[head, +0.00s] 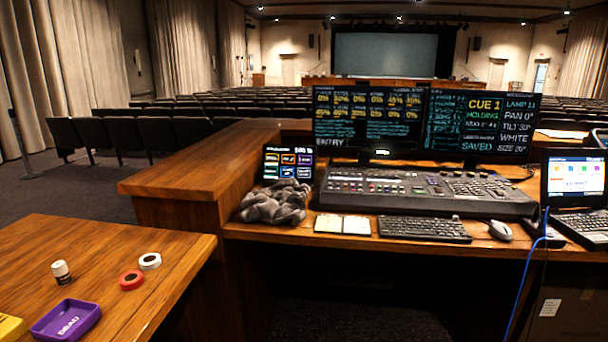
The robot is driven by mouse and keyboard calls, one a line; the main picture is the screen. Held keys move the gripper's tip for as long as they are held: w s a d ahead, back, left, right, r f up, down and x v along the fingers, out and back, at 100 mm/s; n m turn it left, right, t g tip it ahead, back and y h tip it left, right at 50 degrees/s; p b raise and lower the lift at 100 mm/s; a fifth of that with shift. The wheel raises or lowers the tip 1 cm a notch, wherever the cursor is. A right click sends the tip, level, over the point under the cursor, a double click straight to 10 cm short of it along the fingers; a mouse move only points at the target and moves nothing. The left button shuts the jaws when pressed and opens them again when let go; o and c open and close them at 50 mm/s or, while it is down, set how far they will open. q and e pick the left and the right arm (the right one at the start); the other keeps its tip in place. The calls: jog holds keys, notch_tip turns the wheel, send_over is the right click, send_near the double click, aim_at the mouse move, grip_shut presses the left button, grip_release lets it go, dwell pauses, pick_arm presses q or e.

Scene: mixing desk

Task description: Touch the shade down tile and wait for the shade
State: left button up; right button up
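A small tablet (288,163) stands tilted up on the desk at the left of the left monitor. Its dark screen shows several coloured tiles in two rows, orange, blue and purple among them. The lettering is too small to read, so I cannot tell which tile is shade down. A grey crumpled cloth or pair of gloves (274,204) lies just in front of the tablet. No window shade can be made out; a large pale screen (385,68) hangs at the far end of the hall. Neither of my grippers is in view.
A mixing console (424,191), keyboard (423,229), mouse (501,230) and open notebook (342,224) occupy the desk. A laptop (575,180) stands at right. The left side table (110,248) holds a purple tray (67,320), tape rolls (131,280) and a small bottle (61,272).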

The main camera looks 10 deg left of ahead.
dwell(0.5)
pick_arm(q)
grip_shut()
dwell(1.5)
